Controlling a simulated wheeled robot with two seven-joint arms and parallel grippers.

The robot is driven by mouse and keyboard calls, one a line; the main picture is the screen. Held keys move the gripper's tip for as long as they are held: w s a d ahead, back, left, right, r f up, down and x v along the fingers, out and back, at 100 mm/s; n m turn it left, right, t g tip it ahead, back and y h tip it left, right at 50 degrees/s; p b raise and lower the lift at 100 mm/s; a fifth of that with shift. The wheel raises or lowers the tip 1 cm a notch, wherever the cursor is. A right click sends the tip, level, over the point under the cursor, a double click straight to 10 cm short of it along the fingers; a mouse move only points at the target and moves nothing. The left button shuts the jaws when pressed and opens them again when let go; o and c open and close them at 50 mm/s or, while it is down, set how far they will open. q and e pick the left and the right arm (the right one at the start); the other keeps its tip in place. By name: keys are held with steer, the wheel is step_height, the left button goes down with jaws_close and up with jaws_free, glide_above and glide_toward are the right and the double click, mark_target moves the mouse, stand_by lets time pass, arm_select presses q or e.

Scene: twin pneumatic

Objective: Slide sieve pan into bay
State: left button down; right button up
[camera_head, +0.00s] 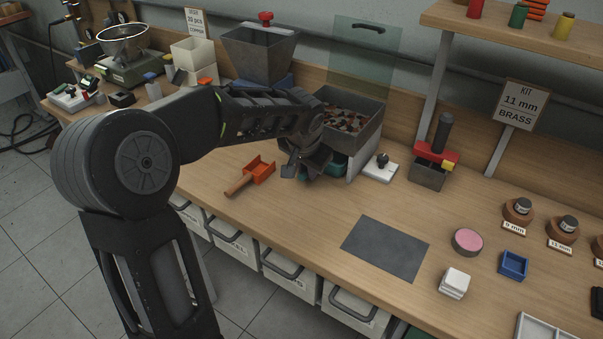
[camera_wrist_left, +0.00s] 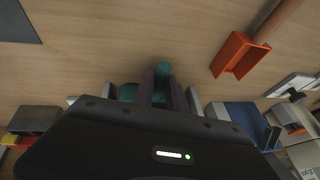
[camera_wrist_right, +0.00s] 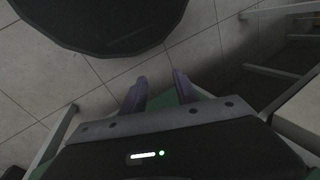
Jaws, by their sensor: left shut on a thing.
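A teal pan (camera_head: 336,164), probably the sieve pan, is mostly hidden behind my left gripper, low at the front of a dark bin (camera_head: 365,137) filled with brown and grey pieces. The space under this bin, beside a pale side panel (camera_head: 364,153), looks like the bay. In the left wrist view, a teal piece (camera_wrist_left: 163,68) shows at the fingertips of my left gripper (camera_wrist_left: 164,78), and more teal shows beside it. The left gripper (camera_head: 300,168) is shut on this teal piece. How far the pan sits inside is hidden. My right gripper (camera_wrist_right: 160,90) is open and empty over the floor.
An orange scoop (camera_head: 259,170) lies left of my left gripper.

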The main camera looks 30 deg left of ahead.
arm_select(q)
steer(key=shift+w, duration=1.35)
steer(key=shift+f, duration=0.15)
steer(key=c, duration=1.3)
jaws_free()
steer(key=shift+s, duration=0.1)
steer(key=v, duration=0.7)
steer(key=shift+s+r, duration=0.1)
steer(key=shift+r, duration=0.2)
